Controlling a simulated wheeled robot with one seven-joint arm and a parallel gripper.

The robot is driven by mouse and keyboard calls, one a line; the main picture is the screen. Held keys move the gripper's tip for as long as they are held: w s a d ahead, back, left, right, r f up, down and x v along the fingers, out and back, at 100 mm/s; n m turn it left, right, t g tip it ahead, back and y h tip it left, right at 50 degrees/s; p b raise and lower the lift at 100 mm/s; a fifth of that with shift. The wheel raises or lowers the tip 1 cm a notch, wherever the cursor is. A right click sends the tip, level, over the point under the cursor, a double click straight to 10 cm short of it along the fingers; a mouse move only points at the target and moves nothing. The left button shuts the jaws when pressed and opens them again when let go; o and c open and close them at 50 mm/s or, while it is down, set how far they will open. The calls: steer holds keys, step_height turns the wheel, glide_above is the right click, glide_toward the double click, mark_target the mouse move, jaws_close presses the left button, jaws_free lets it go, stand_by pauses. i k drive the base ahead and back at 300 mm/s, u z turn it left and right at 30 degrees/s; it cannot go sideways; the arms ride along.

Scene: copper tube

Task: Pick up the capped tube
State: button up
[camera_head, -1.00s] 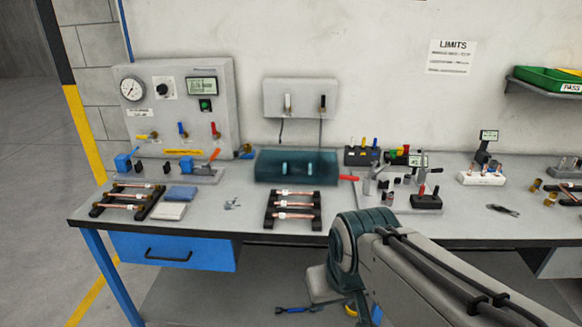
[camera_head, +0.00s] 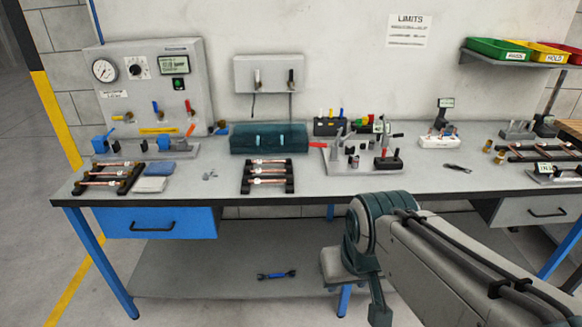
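Several copper tubes lie in racks on the workbench (camera_head: 330,187). The left rack (camera_head: 128,184) holds copper tubes (camera_head: 103,183) with darker or brass-coloured ends. The middle rack (camera_head: 247,187) holds copper tubes (camera_head: 268,171) with white tags. At this size I cannot tell for sure which tube is capped. My gripper's fingertips do not show, and no tube is seen held.
A gauge panel (camera_head: 150,85) stands at the back left. A teal box (camera_head: 240,141) sits behind the middle rack. Blue and white cloths lie right of the left rack. Fixtures crowd the right half. A wrench (camera_head: 277,275) lies on the lower shelf. The bench's front edge between middle rack and right fixtures is mostly clear.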

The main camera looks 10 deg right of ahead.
mark_target(249, 162)
steer(key=z, duration=0.4)
steer(key=k, duration=0.9)
steer(key=u, duration=0.45)
steer(key=i, duration=0.65)
steer(key=u, duration=1.1)
steer(key=i, duration=1.05)
steer(key=z, duration=0.5)
steer(key=i, duration=0.85)
steer(key=z, duration=1.2)
steer(key=i, duration=0.25)
steer(key=z, duration=0.25)
